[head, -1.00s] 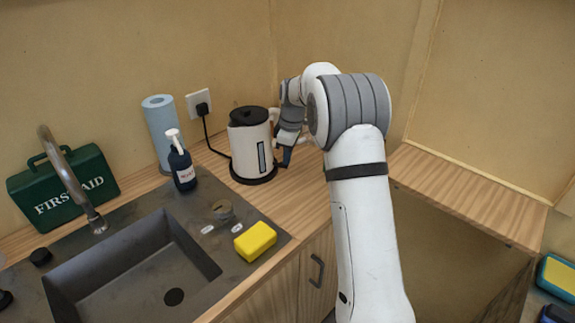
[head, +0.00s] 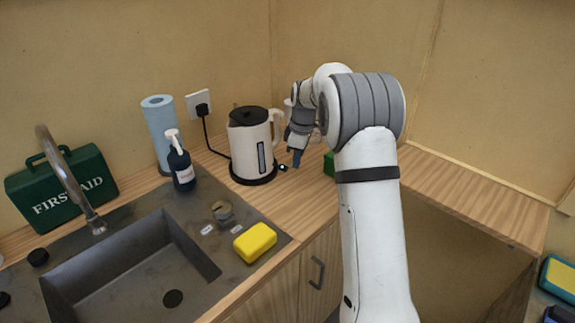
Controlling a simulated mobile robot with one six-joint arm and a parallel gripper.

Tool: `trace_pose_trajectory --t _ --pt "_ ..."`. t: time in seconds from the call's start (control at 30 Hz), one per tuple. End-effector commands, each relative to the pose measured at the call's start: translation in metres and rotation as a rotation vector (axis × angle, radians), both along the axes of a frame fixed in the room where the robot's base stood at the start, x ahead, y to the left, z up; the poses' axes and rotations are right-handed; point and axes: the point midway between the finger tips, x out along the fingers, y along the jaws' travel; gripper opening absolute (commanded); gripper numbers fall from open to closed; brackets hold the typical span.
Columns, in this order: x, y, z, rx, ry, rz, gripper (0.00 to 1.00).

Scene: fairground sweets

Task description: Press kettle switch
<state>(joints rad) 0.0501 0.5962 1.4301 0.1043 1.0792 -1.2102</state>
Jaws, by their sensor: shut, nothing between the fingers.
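The white kettle (head: 247,147) with a black lid stands upright on its black base on the wooden counter, right of the sink. Its handle (head: 277,128) faces right, toward my arm. A small black switch (head: 283,168) with a pale spot sits low at the right of the base. My gripper (head: 297,158) is shut and empty, pointing down just to the right of the switch and apart from it.
A black cord runs from the kettle to the wall socket (head: 199,103). A green object (head: 329,164) is partly hidden behind my arm.

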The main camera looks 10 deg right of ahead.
Motion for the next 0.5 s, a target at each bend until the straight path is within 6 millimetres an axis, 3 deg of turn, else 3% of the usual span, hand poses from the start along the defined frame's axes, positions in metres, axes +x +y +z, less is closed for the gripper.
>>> trace_pose_trajectory --t 0.5 --pt "-0.001 -0.007 0.071 -0.001 -0.002 0.000 0.00"
